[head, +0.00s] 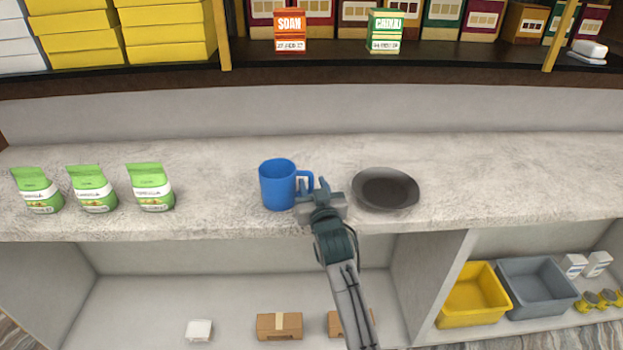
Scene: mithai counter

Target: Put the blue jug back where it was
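The blue jug (277,186) stands upright on the pale stone counter (230,165), with its handle pointing right. My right gripper (312,186) is at the handle side of the jug, reaching in from the front of the counter. Its two fingers are spread apart, one on each side of the handle's lower right part. I cannot tell whether either finger touches the handle. My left gripper is not in view.
A dark round bowl (386,189) sits just right of my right gripper. Several green-and-white packets, one of them here (150,187), stand at the left. The counter is clear between packets and jug, and right of the bowl. A shelf (350,52) with boxes runs behind.

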